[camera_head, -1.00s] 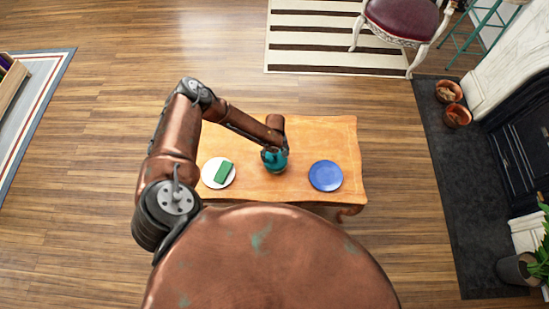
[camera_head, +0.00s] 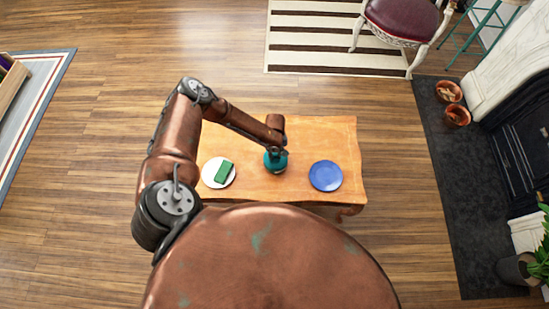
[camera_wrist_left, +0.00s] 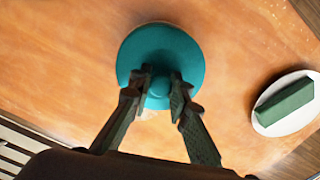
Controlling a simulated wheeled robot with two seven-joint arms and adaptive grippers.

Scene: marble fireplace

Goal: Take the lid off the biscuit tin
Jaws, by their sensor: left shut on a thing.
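The teal biscuit tin (camera_head: 281,165) stands on the wooden table, seen from above. Its round teal lid (camera_wrist_left: 160,50) with a knob in the middle fills the upper middle of the left wrist view. My left gripper (camera_head: 276,152) is over the tin in the head view. In the left wrist view its two fingers (camera_wrist_left: 160,88) are closed on the lid's knob from either side. The tin's body is mostly hidden under the lid and gripper, and I cannot tell whether lid and body are apart. My right gripper is not in view.
On the wooden table (camera_head: 330,135), a white plate (camera_head: 208,180) holding a green block (camera_head: 224,171) lies left of the tin. A blue plate (camera_head: 326,176) lies to the right. The table between tin and blue plate is clear.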

